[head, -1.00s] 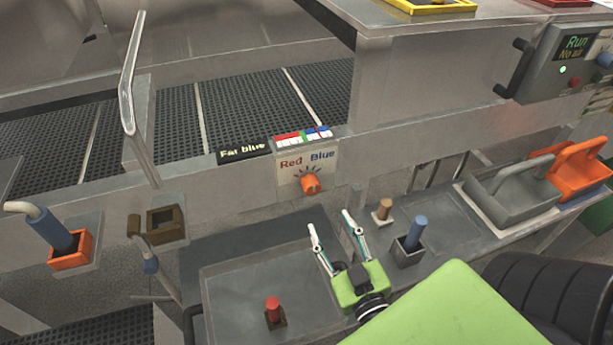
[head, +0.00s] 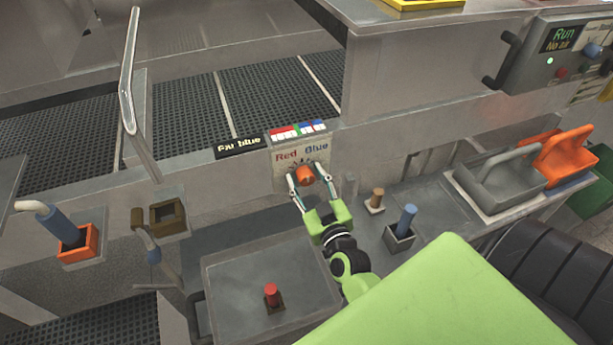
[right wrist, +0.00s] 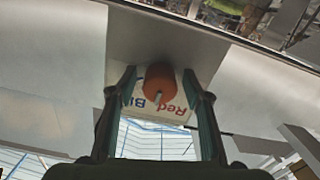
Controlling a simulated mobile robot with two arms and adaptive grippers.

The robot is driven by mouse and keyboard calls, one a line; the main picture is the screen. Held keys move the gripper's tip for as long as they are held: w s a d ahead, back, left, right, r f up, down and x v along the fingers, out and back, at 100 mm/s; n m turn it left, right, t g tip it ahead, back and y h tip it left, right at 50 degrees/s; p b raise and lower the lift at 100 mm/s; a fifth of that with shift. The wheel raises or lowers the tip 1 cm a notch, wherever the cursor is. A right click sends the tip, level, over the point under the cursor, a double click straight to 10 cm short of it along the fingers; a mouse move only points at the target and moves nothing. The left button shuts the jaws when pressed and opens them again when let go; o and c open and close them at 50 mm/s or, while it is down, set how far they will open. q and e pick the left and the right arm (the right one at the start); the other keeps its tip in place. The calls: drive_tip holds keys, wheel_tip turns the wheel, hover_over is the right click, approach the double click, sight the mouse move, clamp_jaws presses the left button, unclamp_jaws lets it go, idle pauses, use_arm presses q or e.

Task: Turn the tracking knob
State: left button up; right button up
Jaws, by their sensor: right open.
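The tracking knob (head: 304,174) is an orange dial on a pale panel (head: 285,156) marked "Red" and "Blue". My right gripper (head: 306,180) is open at the panel, with one finger on each side of the knob in the head view. In the right wrist view the knob (right wrist: 159,82) shows between and beyond the open fingertips, with a light pointer mark on it. Whether a fingertip touches the knob cannot be told. My left gripper is not in view.
A "Far blue" display (head: 240,147) sits left of the panel. Below are a red button (head: 271,295), a blue-handled lever (head: 404,225) and a small tan knob (head: 376,199). Grey and orange bins (head: 497,185) stand at the right. A blue lever (head: 58,225) in an orange box is at the left.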

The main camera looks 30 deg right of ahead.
drive_tip(key=c, duration=1.1)
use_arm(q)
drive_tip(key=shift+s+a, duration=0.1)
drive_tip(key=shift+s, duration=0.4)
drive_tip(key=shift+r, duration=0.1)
use_arm(e)
drive_tip(key=shift+m, duration=0.4)
drive_tip(key=shift+m+p, duration=0.45)
drive_tip(key=shift+m, duration=0.65)
drive_tip(key=m, duration=0.2)
drive_tip(key=shift+m, duration=0.3)
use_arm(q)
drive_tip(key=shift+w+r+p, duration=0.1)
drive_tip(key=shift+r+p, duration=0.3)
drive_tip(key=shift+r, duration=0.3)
use_arm(e)
drive_tip(key=m, duration=0.6)
